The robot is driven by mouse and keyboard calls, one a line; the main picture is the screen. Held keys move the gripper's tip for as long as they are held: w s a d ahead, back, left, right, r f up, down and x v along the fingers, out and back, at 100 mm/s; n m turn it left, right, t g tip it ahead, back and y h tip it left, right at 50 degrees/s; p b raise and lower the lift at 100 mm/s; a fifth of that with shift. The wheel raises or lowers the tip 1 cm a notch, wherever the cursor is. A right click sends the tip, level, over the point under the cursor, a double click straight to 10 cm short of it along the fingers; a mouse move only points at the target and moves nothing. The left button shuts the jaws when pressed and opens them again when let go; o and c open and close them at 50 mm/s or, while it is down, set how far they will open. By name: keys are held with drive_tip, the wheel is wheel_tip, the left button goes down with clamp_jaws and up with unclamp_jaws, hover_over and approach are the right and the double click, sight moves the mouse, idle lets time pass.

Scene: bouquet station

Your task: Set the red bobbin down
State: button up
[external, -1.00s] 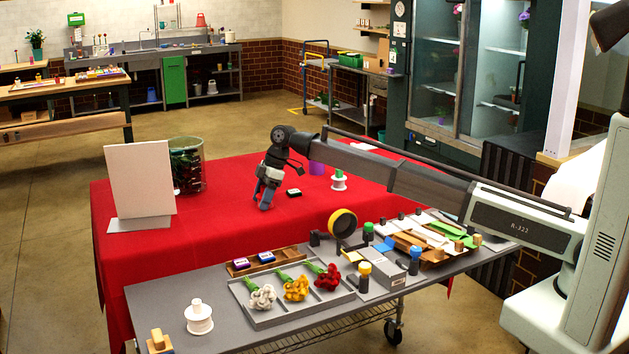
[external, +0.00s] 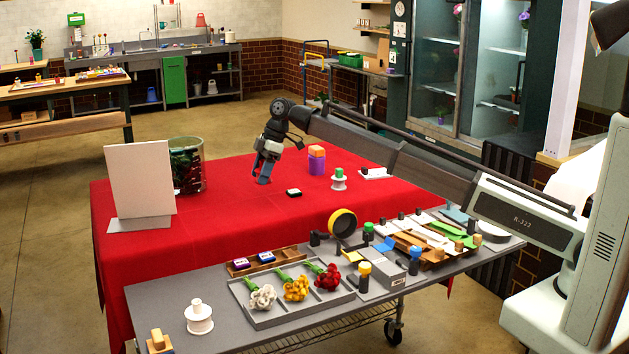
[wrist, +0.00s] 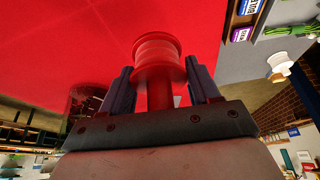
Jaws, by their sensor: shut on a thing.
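My gripper (external: 266,176) is over the red cloth, left of the middle of the external view, with its fingers pointing down. In the wrist view my gripper (wrist: 161,78) has its two dark fingers on either side of the red bobbin (wrist: 158,52) and is shut on the bobbin's stem. The bobbin's wide spool end points away from the palm. In the external view I cannot pick the bobbin out against the red cloth (external: 240,225), and I cannot tell how high it is above the cloth.
A black-and-white pad (external: 293,192) lies right of my gripper. A white bobbin with a green top (external: 338,180) and a purple block with an orange top (external: 316,160) stand farther right. A glass vase (external: 187,165) and white board (external: 140,185) stand left. The front cloth is clear.

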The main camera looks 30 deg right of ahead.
drive_tip(key=shift+r, duration=1.35)
wheel_tip(320, 180, up, 4)
drive_tip(key=shift+w, duration=0.1)
drive_tip(key=shift+w+d+r, duration=0.15)
drive_tip(key=shift+w+d, duration=0.15)
drive_tip(key=shift+d, duration=0.25)
drive_tip(key=w+d+m+t, duration=0.1)
drive_tip(key=w+d+m, duration=0.35)
drive_tip(key=d, duration=1.45)
drive_tip(key=w+d+m+t+h, duration=0.1)
drive_tip(key=w+d, duration=0.6)
drive_tip(key=d, duration=1.2)
drive_tip(key=w+d+m+t, duration=0.1)
drive_tip(key=w+d+m, duration=0.35)
drive_tip(key=d, duration=1.45)
drive_tip(key=shift+w+f+n, duration=0.3)
drive_tip(key=shift+f+n, duration=0.05)
drive_tip(key=shift+f, duration=2.15)
drive_tip(key=shift+w+f+n, duration=0.25)
drive_tip(key=shift+f+n, duration=0.05)
drive_tip(key=shift+f, duration=2.25)
drive_tip(key=shift+w+f+n, duration=0.3)
drive_tip(key=shift+f+n, duration=0.05)
drive_tip(key=shift+f, duration=2.15)
drive_tip(key=shift+f, duration=0.15)
